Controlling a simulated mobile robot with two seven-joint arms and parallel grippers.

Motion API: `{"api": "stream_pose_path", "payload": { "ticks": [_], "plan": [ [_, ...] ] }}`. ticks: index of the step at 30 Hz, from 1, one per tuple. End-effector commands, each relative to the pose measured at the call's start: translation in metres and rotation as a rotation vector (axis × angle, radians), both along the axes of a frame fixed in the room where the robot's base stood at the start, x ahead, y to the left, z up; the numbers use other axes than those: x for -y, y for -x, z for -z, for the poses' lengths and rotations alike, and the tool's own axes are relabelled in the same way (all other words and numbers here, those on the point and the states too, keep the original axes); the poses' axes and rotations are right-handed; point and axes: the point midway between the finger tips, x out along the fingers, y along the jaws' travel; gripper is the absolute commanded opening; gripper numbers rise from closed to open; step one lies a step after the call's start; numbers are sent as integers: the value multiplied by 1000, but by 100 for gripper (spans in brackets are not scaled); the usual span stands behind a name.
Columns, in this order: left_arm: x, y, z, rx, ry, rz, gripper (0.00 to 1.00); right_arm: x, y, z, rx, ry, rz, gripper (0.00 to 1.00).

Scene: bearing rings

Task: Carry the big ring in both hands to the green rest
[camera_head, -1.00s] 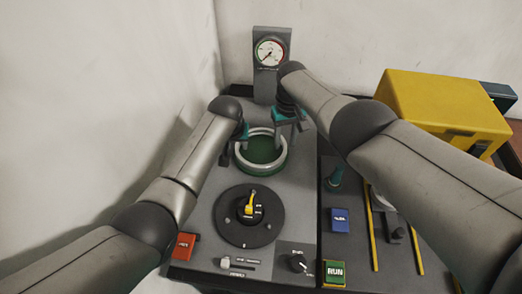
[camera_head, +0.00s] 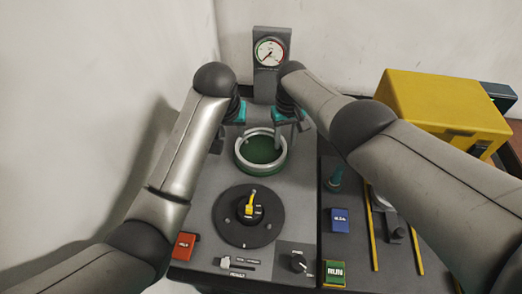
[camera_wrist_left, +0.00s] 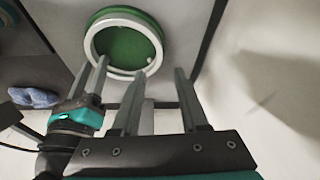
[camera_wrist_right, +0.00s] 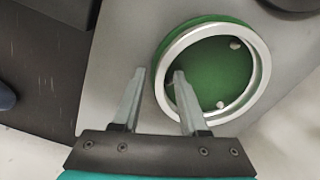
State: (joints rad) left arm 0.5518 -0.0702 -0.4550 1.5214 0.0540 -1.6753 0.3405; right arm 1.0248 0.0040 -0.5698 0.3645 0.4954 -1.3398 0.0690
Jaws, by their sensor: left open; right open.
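The big ring (camera_head: 240,153), a pale metal hoop, lies level on the green rest (camera_head: 262,151), whose green surface shows inside it. Both also show in the right wrist view: the ring (camera_wrist_right: 265,75) and green rest (camera_wrist_right: 225,65). My left gripper (camera_wrist_left: 160,75) is open and empty, apart from the ring, behind its far left side in the head view. My right gripper (camera_wrist_right: 159,75) is open at the ring's far right side. One finger appears over the inside of the ring and the other outside it; I cannot tell whether they touch it.
A gauge (camera_head: 270,52) stands behind the rest. A black dial with a yellow lever (camera_head: 250,208) is in front. A yellow box (camera_head: 440,105) stands at the right. A red button (camera_head: 183,246), blue button (camera_head: 340,219) and green RUN button (camera_head: 335,272) sit on the panels.

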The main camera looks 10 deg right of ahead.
Motion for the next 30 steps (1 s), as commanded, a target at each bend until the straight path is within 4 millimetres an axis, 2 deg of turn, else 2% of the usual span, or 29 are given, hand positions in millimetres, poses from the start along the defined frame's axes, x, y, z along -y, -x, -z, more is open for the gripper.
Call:
{"api": "stream_pose_path", "payload": {
  "ticks": [6, 17, 26, 30],
  "plan": [
    [-1, 5, -12, 2, 0, 0, 44, 0, 0, 0, 0, 0, 0, 43],
    [-1, 5, -12, 1, 0, 0, 44, 0, -1, -17, 2, -2, -1, 43],
    [-1, 5, -12, 1, 0, 0, 44, 0, 0, -50, 4, 0, -1, 43],
    [-1, 5, -12, 1, 0, 0, 44, 1, -1, -75, 4, -1, 0, 43]
  ]
}}
